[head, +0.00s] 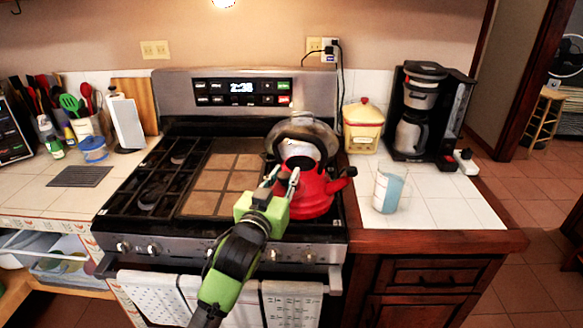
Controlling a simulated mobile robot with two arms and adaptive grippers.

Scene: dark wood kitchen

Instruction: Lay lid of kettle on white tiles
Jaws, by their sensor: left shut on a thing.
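A red kettle (313,198) stands on the right side of the stove, with its dark spout pointing right and its dark handle (299,124) arching over the top. The pale lid (298,150) shows under the handle at the kettle's top. My left gripper (282,176) is in front of the kettle, its fingertips at the upper left near the lid. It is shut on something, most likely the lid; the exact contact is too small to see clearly. The white tiles (446,211) cover the counter right of the stove. My right gripper is not in view.
On the tiled counter are a blue-and-white cup (389,189), a yellow canister (363,128) and a black coffee maker (424,115). The front and right tiles are clear. The stove (222,244) has a brown tiled griddle (222,185) left of the kettle.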

